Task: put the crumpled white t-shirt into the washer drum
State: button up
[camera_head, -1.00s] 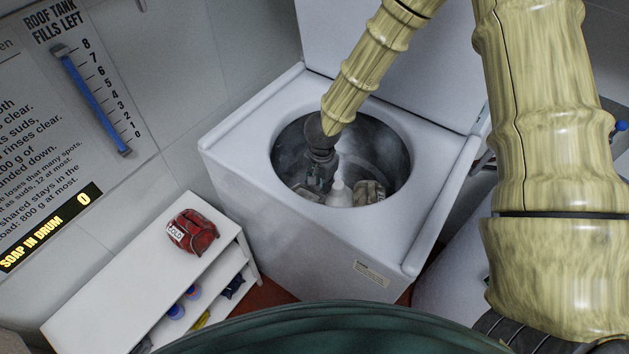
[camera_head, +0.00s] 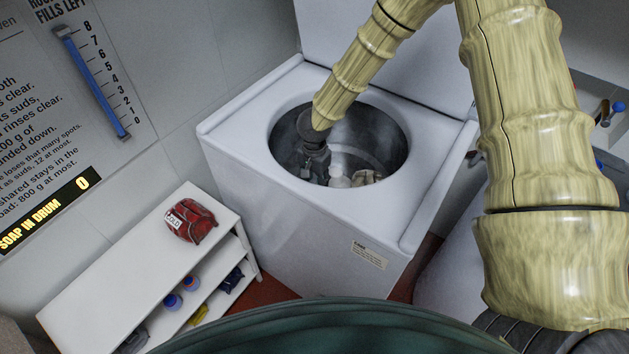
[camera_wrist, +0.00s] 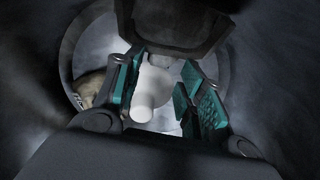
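The white washer (camera_head: 285,215) stands with its lid up, and its round metal drum (camera_head: 385,140) is open. My gripper (camera_head: 318,178) is down inside the drum, left of the white centre post (camera_head: 339,181) in the head view. In the wrist view my gripper (camera_wrist: 160,95) has its teal-padded fingers apart, with the white post (camera_wrist: 152,88) showing between or beyond them; I cannot tell whether they touch it. A tan bundle (camera_wrist: 90,88) lies in the drum beside the post. I cannot make out a crumpled white t-shirt in either view.
A white shelf unit (camera_head: 130,265) stands left of the washer, with a red bundle (camera_head: 190,220) with a label on top and bottles below. A wall display (camera_head: 50,210) reads soap in drum 0. The drum rim and raised lid (camera_head: 350,35) border my arm.

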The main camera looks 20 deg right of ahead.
jog(key=shift+s, duration=0.25)
notch_tip(320, 180, up, 12)
jog(key=shift+w, duration=0.25)
dwell(0.4)
